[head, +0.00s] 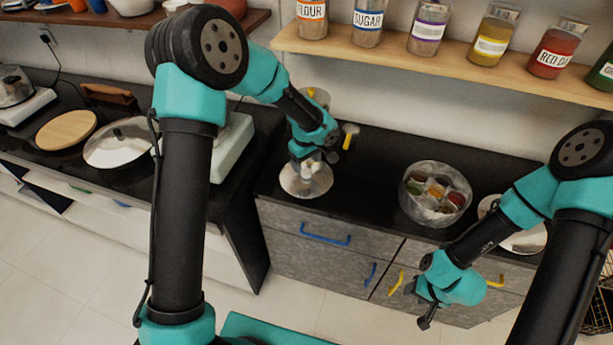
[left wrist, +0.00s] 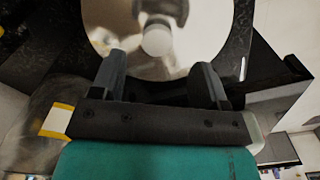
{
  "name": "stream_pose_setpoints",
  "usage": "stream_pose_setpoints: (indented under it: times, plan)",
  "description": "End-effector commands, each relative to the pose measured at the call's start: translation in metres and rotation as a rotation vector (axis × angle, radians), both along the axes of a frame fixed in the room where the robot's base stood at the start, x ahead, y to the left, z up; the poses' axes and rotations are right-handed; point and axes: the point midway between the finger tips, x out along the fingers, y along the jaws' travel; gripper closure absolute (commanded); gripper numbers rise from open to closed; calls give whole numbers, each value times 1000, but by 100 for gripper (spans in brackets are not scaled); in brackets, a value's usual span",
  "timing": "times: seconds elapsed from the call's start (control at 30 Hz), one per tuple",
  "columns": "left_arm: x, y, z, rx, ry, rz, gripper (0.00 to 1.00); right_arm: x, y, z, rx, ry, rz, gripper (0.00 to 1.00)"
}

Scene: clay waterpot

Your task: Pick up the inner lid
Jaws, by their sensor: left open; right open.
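A round, shiny metal lid (head: 296,189) with a pale knob lies on the dark counter in the head view, left of the spice box. It fills the upper middle of the left wrist view as a reflective disc (left wrist: 110,25), with its white knob (left wrist: 156,40) beyond the gap between my fingertips. My left gripper (head: 308,163) is over this lid, open, and the jaws (left wrist: 162,72) hold nothing. My left gripper hides part of the lid in the head view. My right gripper (head: 418,305) is open and empty in front of the drawers, below counter height.
A round metal spice box (head: 412,212) with several small coloured bowls stands on the counter. Another metal disc (head: 530,240) lies at the right, partly behind my right arm. A wall shelf (head: 440,68) with labelled jars overhangs the back.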

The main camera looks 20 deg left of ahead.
Motion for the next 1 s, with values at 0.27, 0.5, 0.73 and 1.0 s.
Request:
stream_pose_setpoints:
  times: [0.27, 0.5, 0.73, 1.0]
  plan:
    - [1, 0, -10, 0, 1, 0, 32, 0, 0, 0, 0, 0, 0, 57]
    - [3, 0, -42, 1, 3, 1, 32, 0, 0, 0, 0, 0, 0, 57]
    - [3, 0, -52, -1, -1, 0, 32, 0, 0, 0, 0, 0, 0, 57]
    - [3, 0, -52, 0, 0, 0, 32, 0, 0, 0, 0, 0, 0, 57]
